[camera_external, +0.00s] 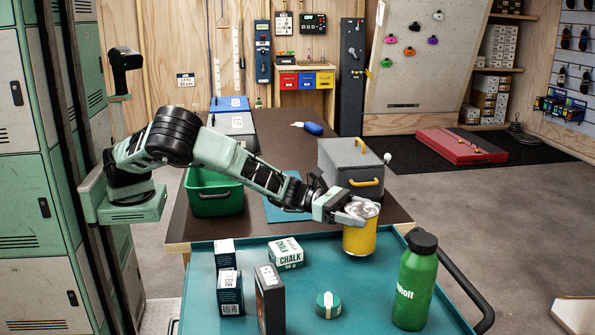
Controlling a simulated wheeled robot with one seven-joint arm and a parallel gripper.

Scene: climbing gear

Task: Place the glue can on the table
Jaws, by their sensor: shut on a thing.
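The yellow can with a silvery top (359,240), which looks like the glue can, is upright at the far right part of the teal cart top. My gripper (358,212) reaches in from the left and is shut on the can near its top. I cannot tell whether the can's bottom touches the cart. The brown-topped table (288,150) stands behind the cart.
The table holds a green bin (213,205), a grey box with a yellow handle (350,160) and a blue-handled tool (313,128). The cart carries a green bottle (414,285), a chalk box (286,253), a round tin (328,305) and several small boxes.

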